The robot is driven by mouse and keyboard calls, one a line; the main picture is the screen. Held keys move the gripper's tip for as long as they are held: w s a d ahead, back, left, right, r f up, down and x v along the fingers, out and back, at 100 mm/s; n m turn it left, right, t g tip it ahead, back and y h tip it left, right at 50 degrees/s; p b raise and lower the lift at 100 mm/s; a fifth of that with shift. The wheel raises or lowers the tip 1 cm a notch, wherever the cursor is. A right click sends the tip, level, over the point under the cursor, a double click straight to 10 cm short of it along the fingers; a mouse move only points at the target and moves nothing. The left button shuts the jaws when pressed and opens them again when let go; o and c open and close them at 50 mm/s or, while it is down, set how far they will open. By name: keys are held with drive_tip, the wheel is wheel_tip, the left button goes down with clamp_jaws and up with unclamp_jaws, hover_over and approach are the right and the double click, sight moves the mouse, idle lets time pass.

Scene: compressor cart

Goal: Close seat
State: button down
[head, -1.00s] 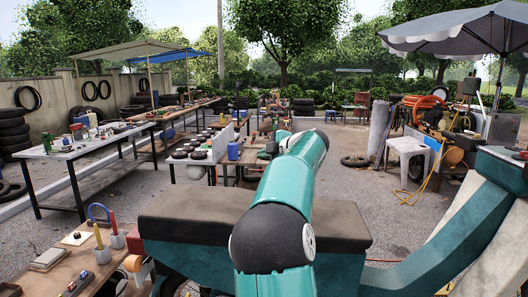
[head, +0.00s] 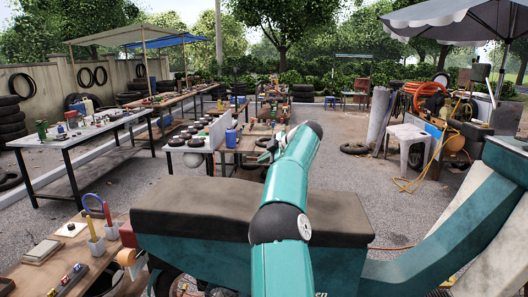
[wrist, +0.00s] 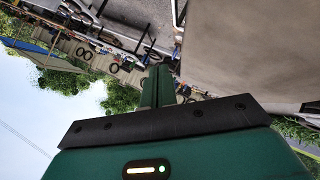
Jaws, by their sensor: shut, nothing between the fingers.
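The seat (head: 175,203) is a dark grey-brown padded block on a teal scooter body, just in front of me in the head view. My teal arm crosses in front of its right half. In the wrist view a large plain grey-brown surface, likely the seat (wrist: 245,45), fills the upper right close by. My gripper (wrist: 158,75) shows in the wrist view as narrow dark green fingers, shut and empty, left of that surface. I cannot tell whether they touch it. The arm hides the gripper in the head view.
A workbench (head: 25,279) with small tools stands close at the lower left. The scooter's teal front shield (head: 480,215) rises at the right. Farther off are a long table (head: 72,145), a white stool (head: 408,138) and a loose tire (head: 353,148). Open gravel lies between.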

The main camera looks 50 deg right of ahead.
drive_tip(key=shift+m+g+y, duration=0.5)
drive_tip(key=shift+g, duration=0.1)
drive_tip(key=shift+w+d+f, duration=0.25)
drive_tip(key=shift+d+f, duration=0.1)
drive_tip(key=shift+f, duration=0.4)
drive_tip(key=shift+w+d+f, duration=0.2)
drive_tip(key=shift+d+f, duration=0.15)
drive_tip(key=shift+f, duration=0.35)
drive_tip(key=shift+w+d+f, duration=0.25)
drive_tip(key=shift+d+f, duration=0.1)
drive_tip(key=shift+f, duration=0.4)
drive_tip(key=v, duration=1.3)
drive_tip(key=shift+s+r, duration=0.2)
drive_tip(key=shift+s, duration=0.1)
